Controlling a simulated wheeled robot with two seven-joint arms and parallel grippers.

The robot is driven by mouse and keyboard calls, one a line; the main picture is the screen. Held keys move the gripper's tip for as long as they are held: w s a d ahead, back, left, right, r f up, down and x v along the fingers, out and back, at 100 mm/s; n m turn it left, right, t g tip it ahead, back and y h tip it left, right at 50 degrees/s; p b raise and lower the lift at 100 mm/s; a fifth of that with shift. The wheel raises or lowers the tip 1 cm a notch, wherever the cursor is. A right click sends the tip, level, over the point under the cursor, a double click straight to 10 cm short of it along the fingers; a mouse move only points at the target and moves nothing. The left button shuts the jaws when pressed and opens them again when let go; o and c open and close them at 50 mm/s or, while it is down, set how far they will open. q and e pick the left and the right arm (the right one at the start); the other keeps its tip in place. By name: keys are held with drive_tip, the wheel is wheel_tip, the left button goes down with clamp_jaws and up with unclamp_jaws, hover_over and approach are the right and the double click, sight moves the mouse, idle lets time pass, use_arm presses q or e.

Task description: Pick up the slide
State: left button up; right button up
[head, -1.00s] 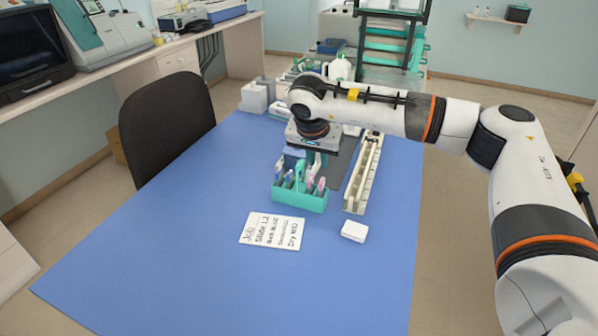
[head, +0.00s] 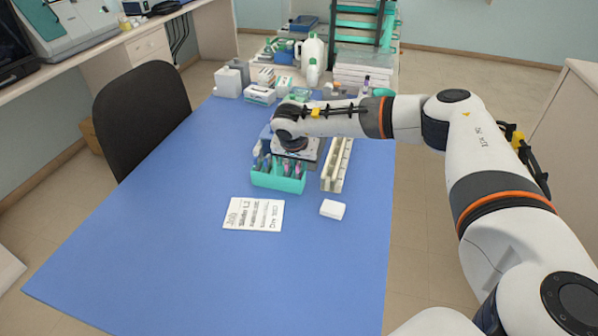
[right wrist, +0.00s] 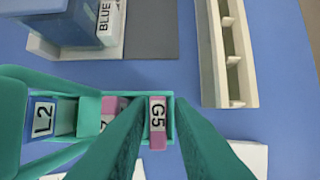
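The teal slide holder (head: 278,182) stands upright on the blue table, with several coloured slides in it. In the right wrist view, a pink slide labelled G5 (right wrist: 158,122) sits in a holder slot. A blue slide labelled L2 (right wrist: 42,117) sits further left, and another pink slide (right wrist: 112,105) lies between them, partly hidden. My right gripper (right wrist: 160,98) is open above the holder, its teal fingers on either side of the G5 slide with small gaps. In the head view its fingertips are hidden behind the wrist. My left gripper is out of view.
A note card (head: 253,214) reading "Slide L2" lies in front of the holder. A long cream rack (head: 337,165) and a small white block (head: 333,209) are to the right. A container labelled BLUE (right wrist: 108,22) stands behind the holder.

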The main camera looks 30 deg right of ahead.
drive_tip(key=shift+w+d+f, duration=0.1)
drive_tip(key=shift+w+f, duration=0.05)
drive_tip(key=shift+f, duration=0.25)
drive_tip(key=shift+r, duration=0.1)
clamp_jaws()
